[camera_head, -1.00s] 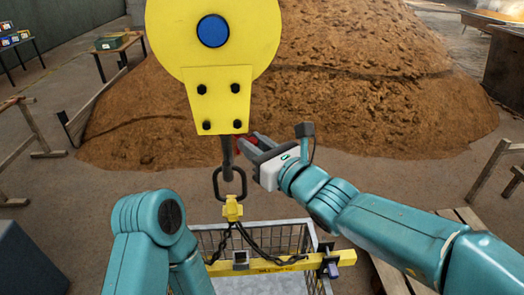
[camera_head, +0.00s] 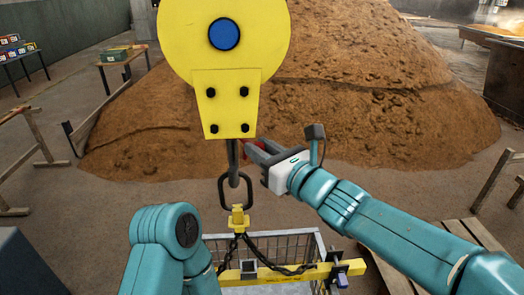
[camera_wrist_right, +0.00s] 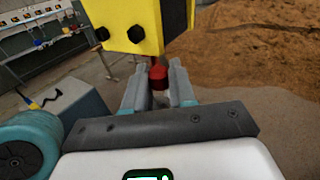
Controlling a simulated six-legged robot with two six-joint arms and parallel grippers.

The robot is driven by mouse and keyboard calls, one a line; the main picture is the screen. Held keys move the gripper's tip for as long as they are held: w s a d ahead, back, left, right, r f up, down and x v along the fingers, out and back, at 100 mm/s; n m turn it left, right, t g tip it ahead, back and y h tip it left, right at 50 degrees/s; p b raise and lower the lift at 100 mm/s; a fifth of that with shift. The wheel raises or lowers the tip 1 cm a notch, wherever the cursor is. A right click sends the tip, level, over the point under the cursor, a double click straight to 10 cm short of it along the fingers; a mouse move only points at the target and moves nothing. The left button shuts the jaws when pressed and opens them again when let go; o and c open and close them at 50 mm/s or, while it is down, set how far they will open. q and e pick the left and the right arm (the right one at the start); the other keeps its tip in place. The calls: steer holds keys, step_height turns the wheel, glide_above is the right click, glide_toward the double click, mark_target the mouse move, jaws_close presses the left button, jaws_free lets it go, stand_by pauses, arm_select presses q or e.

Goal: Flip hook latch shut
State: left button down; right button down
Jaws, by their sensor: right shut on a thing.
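A yellow crane block (camera_head: 226,95) with a blue hub hangs at upper middle, with a dark hook (camera_head: 233,165) below it. A dark ring (camera_head: 236,192) hangs at the hook, joined to a yellow fitting (camera_head: 238,220) with chains. A red latch piece (camera_head: 256,146) shows beside the hook, and it also shows in the right wrist view (camera_wrist_right: 158,76). My right gripper (camera_head: 262,156) reaches it from the right; in the wrist view its grey fingers (camera_wrist_right: 159,88) stand on both sides of the red piece. The fingers partly hide the latch. My left arm shows at lower left, without its gripper.
A yellow lifting beam (camera_head: 290,275) lies over a wire basket (camera_head: 300,243) below the hook. A large brown grain heap (camera_head: 370,100) fills the background. A table (camera_head: 122,58) stands at left, and wooden slats (camera_head: 470,235) lie at lower right.

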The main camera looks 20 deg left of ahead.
steer(key=shift+s+d, duration=0.1)
steer(key=shift+s, duration=0.05)
stand_by(0.3)
steer(key=c, duration=0.5)
jaws_free()
steer(key=v, duration=1.6)
steer(key=shift+b, duration=0.45)
steer(key=shift+s+d, duration=0.1)
